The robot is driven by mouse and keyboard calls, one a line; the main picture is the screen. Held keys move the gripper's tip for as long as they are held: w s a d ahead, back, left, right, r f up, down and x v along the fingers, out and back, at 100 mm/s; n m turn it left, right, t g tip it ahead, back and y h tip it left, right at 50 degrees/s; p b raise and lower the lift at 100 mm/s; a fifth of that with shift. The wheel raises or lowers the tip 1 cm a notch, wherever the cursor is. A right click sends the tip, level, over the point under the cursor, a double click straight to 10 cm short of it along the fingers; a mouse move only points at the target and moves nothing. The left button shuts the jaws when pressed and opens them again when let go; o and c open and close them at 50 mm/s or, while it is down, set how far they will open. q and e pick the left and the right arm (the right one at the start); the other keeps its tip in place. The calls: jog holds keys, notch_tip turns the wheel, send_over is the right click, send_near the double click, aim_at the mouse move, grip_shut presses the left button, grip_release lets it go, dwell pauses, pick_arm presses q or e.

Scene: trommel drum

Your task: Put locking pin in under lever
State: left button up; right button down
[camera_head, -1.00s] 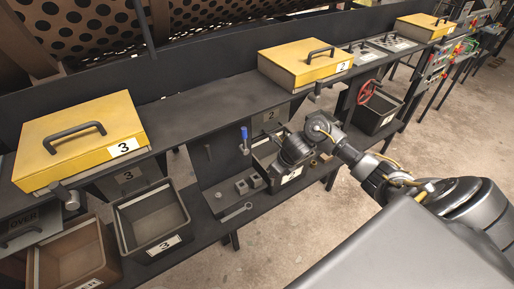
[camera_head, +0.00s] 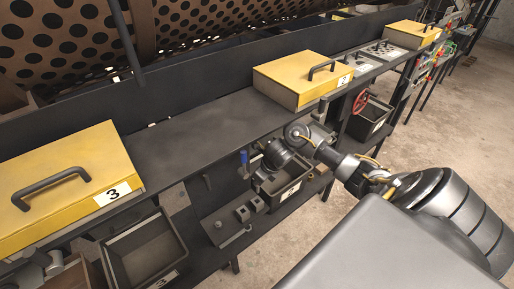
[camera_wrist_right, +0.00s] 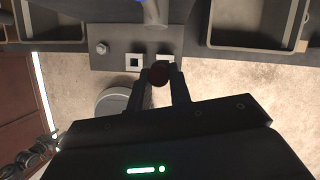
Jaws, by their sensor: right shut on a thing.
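The lever (camera_head: 244,158) with a blue handle stands upright on the lower shelf in the head view. Below it lies a dark plate with small square blocks (camera_head: 242,211). In the right wrist view, a block with a square hole (camera_wrist_right: 135,62) and a round stud (camera_wrist_right: 101,47) show on the plate, with part of the lever (camera_wrist_right: 154,12) at the top. My right gripper (camera_wrist_right: 160,88) is shut on a dark red round end, seemingly the locking pin (camera_wrist_right: 159,73), above the plate's edge. The rest of the pin is hidden.
A dark bin (camera_head: 283,190) stands right of the plate, close to my right wrist. Another bin (camera_head: 146,250) stands to the left. Yellow boxes (camera_head: 65,185) sit on the upper ledge (camera_head: 200,130). The floor in front is clear.

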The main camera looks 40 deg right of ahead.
jog(key=f+b, duration=0.2)
jog(key=f, duration=0.1)
jog(key=f+b, duration=0.1)
jog(key=shift+w+a+f, duration=0.1)
jog(key=shift+w+f, duration=0.15)
jog(key=shift+f, duration=0.05)
jog(key=shift+f+b, duration=0.35)
jog(key=shift+b, duration=0.1)
pick_arm(q)
jog(key=f, duration=0.2)
jog(key=w+f, duration=0.1)
jog(key=f, duration=0.1)
jog(key=shift+w+f, duration=0.1)
jog(key=shift+w, duration=0.1)
jog(key=shift+s, duration=0.1)
jog(key=shift+f, duration=0.15)
pick_arm(e)
jog(key=shift+s, duration=0.1)
pick_arm(q)
jog(key=shift+f+b, duration=0.6)
jog(key=shift+b, duration=0.1)
pick_arm(e)
jog(key=shift+f, duration=0.5)
pick_arm(q)
jog(key=shift+f+b, duration=0.9)
jog(key=shift+b, duration=0.05)
pick_arm(e)
jog(key=shift+f, duration=0.9)
